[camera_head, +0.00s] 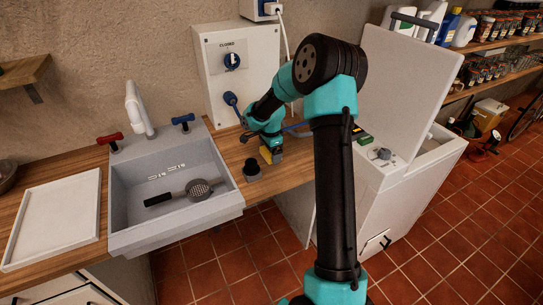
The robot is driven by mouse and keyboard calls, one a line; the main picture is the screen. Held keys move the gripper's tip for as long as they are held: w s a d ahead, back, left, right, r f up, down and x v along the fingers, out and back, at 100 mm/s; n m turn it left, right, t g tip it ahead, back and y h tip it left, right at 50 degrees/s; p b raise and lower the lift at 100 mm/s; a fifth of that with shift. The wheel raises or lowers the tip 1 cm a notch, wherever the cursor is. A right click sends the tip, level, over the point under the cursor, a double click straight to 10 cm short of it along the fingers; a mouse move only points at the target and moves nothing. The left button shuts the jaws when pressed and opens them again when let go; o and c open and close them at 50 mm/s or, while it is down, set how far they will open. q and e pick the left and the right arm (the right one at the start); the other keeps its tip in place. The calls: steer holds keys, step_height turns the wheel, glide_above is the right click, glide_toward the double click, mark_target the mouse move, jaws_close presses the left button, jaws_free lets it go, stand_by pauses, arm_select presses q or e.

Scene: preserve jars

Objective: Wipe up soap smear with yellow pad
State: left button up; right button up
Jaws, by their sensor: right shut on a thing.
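My right gripper (266,142) is over the wooden counter, to the right of the sink, pointing down. It is shut on the yellow pad (265,152), a small block with a dark part, low at the counter top. Whether the pad touches the wood is hard to tell at this size. I cannot make out a soap smear; the arm and pad cover part of the counter there. My left gripper is not in view.
A dark round knob-like object (252,169) stands close left of the pad. The grey sink (135,205) holds a strainer (197,189). A white tray (50,225) lies far left. A white chest with raised lid (400,95) stands right. A switch box (255,60) is behind.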

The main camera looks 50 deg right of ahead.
steer(key=shift+w+d, duration=0.3)
steer(key=shift+w, duration=0.45)
steer(key=shift+w+d+f, duration=0.1)
steer(key=shift+w+d, duration=0.05)
steer(key=shift+w, duration=0.2)
steer(key=shift+w+d, duration=0.1)
steer(key=shift+w, duration=0.25)
steer(key=shift+s+r, duration=0.1)
steer(key=shift+r, duration=4.1)
